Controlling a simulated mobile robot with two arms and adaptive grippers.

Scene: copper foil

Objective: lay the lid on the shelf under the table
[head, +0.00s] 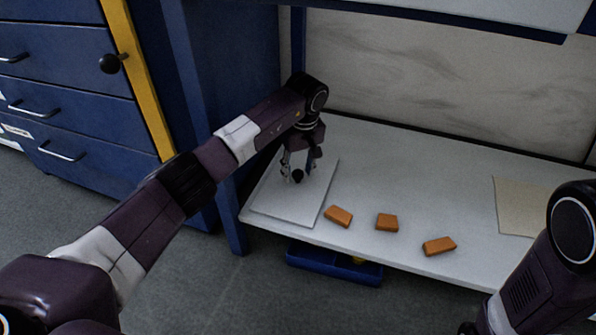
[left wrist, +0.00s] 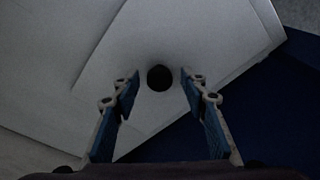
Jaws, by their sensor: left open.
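The lid (head: 275,203) is a flat pale square plate with a round black knob (head: 298,177). It lies flat at the left end of the white shelf (head: 390,170) under the table. My left gripper (head: 299,171) is over the lid with its fingers pointing down, open. In the left wrist view the black knob (left wrist: 160,77) is between the two spread fingers, with a gap on each side. The lid's plate (left wrist: 215,45) spreads out below it. My right arm is at the lower right of the head view; its gripper does not show.
Several orange blocks, such as one (head: 387,222), lie along the shelf's front edge, right of the lid. A beige sheet (head: 522,206) lies at the right. A blue bin (head: 333,265) is below the shelf. A blue table leg (head: 232,215) stands at the left, near blue drawers (head: 60,100).

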